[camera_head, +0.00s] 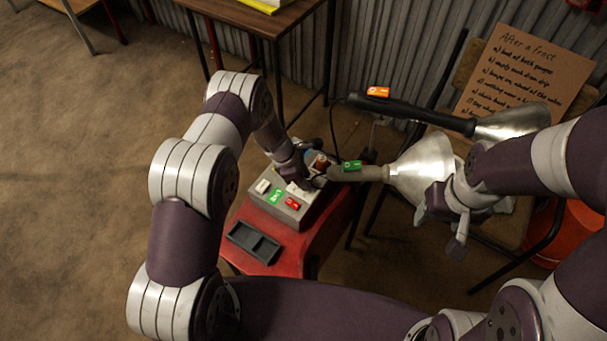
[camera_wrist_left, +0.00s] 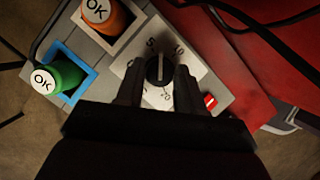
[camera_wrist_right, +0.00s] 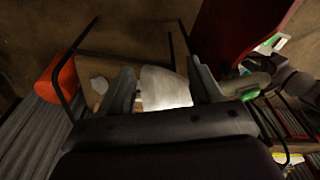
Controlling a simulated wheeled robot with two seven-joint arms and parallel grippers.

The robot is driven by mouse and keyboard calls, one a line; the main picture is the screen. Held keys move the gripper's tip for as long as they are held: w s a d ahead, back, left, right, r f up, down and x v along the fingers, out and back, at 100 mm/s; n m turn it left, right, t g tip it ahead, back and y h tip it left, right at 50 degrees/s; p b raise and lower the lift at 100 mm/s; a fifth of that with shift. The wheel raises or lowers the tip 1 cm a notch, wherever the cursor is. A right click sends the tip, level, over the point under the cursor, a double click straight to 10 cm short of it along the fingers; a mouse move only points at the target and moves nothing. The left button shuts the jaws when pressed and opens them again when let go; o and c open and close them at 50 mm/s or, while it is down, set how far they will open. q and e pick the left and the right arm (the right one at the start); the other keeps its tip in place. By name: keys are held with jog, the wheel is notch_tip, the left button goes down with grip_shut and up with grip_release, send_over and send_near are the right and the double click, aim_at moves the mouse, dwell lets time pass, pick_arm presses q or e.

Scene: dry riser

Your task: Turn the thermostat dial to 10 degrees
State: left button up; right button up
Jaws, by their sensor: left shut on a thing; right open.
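The thermostat dial is a black knob (camera_wrist_left: 160,70) with a pale pointer line, on a white scale plate (camera_wrist_left: 193,60) marked with numbers including 5 and 10. In the left wrist view the line points up, between the 5 and the 10. My left gripper (camera_wrist_left: 157,78) is shut on the knob, one finger on each side. In the head view the left gripper (camera_head: 308,180) is over the grey control box (camera_head: 285,212), hiding the dial. My right gripper (camera_head: 455,222) is open beside a silver cone (camera_head: 415,168); the cone shows between its fingers in the right wrist view (camera_wrist_right: 165,88).
The box stands on a red surface (camera_head: 250,268) with a dark two-part tray (camera_head: 254,243). Orange and green OK-marked cylinders (camera_wrist_left: 108,18) (camera_wrist_left: 62,76) stand beside the dial. A second lamp-like cone (camera_head: 512,122), a handwritten board (camera_head: 525,75) and an orange bucket (camera_head: 575,235) are at right.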

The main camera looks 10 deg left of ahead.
pick_arm(q)
jog(key=m, duration=0.1)
jog(key=m+g+b, duration=0.1)
jog(key=m, duration=0.1)
jog(key=shift+w+f+m, duration=0.1)
jog(key=shift+f+m, duration=0.05)
jog(key=shift+m, duration=0.15)
jog(key=shift+w+d+m+g+b, duration=0.1)
jog(key=shift+m+g+b, duration=0.9)
jog(key=shift+m, duration=1.2)
jog(key=o, duration=1)
